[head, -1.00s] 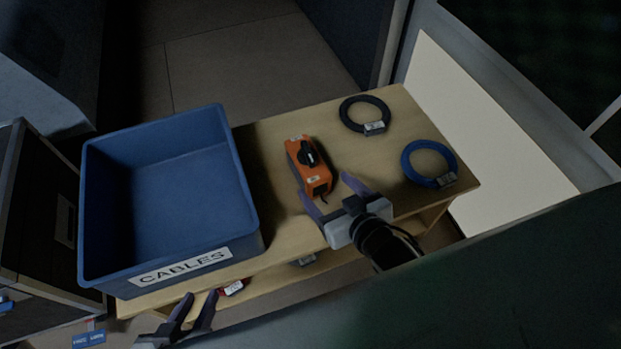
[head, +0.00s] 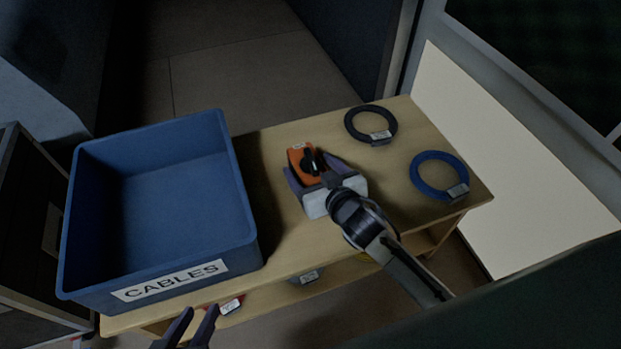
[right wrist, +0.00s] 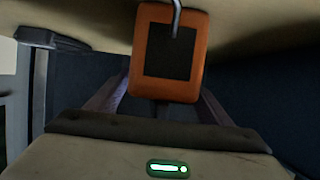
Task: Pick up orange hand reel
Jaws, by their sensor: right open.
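The orange hand reel (head: 297,153) lies on the wooden bench top, right of the blue bin, partly hidden by my right gripper in the head view. In the right wrist view the orange body (right wrist: 200,60) with a dark panel is close up between the fingers. My right gripper (head: 308,172) is open, over the reel with one finger on either side of it. Whether the fingers touch it I cannot tell. My left gripper (head: 190,325) is open and empty at the bottom edge, in front of the bench.
A blue bin (head: 247,190) labelled CABLES stands on the left of the bench (head: 275,245). A black cable coil (head: 349,125) and a blue cable coil (head: 414,172) lie on the right. Tagged items, one red (head: 212,307), lie on the shelf below.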

